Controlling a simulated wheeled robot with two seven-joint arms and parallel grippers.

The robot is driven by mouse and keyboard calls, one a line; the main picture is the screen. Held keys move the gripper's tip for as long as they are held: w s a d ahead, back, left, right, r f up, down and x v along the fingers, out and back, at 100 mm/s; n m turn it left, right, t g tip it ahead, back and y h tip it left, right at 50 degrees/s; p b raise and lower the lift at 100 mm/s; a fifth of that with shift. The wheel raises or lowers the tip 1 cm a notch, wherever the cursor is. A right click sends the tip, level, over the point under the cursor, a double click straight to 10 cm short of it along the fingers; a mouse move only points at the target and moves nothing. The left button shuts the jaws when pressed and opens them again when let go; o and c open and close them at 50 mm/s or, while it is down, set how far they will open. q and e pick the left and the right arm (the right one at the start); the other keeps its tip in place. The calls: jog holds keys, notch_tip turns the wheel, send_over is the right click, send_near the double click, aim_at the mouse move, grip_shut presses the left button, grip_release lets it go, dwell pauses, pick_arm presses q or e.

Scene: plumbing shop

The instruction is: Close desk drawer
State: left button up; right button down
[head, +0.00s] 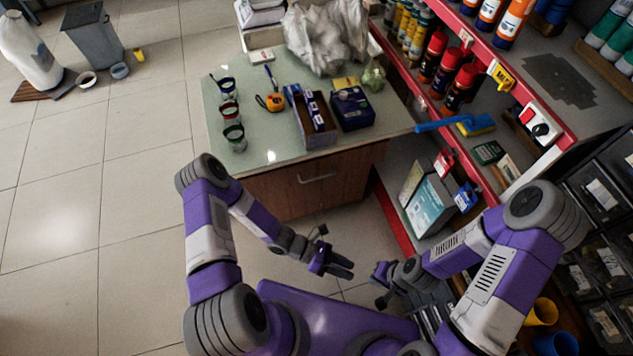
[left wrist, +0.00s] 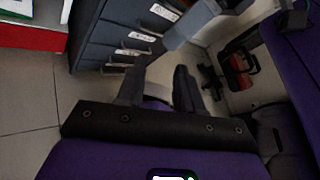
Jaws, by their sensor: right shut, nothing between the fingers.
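The desk (head: 275,159) has a pale green top and a brown wooden front. The drawer front (head: 290,192) with a metal handle (head: 317,179) faces me below the desktop. I cannot tell from this angle how far the drawer stands out. My left gripper (head: 346,268) is in front of and below the drawer, apart from it. Its two dark fingers are spread and empty in the left wrist view (left wrist: 160,88). My right gripper (head: 379,272) is shut and empty, to the right of the left one and apart from the desk.
Cups, a tape measure and boxes (head: 317,130) stand on the desk. A red-edged shelf (head: 390,215) with bottles runs along the right. Dark labelled drawer units (head: 600,195) stand at far right; such units show in the left wrist view (left wrist: 115,35).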

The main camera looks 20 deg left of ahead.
pick_arm(q)
jog(key=w+a+n+t+y, duration=0.1)
jog(key=w+a+n+t, duration=0.3)
jog(key=w+n+t, duration=0.4)
jog(key=w+a+n+t+y, duration=0.1)
jog(key=w+a+n+t, duration=0.2)
jog(key=w+n+t, duration=0.5)
jog(key=w+a+f+n+t+y, duration=0.3)
jog(key=w+a+n+t+y, duration=0.1)
jog(key=a+n+y, duration=0.5)
jog(key=w+r+n+b, duration=0.1)
jog(key=w+b, duration=0.1)
jog(key=w, duration=0.5)
jog(key=shift+w, duration=0.15)
jog(key=shift+r, duration=0.1)
grip_shut()
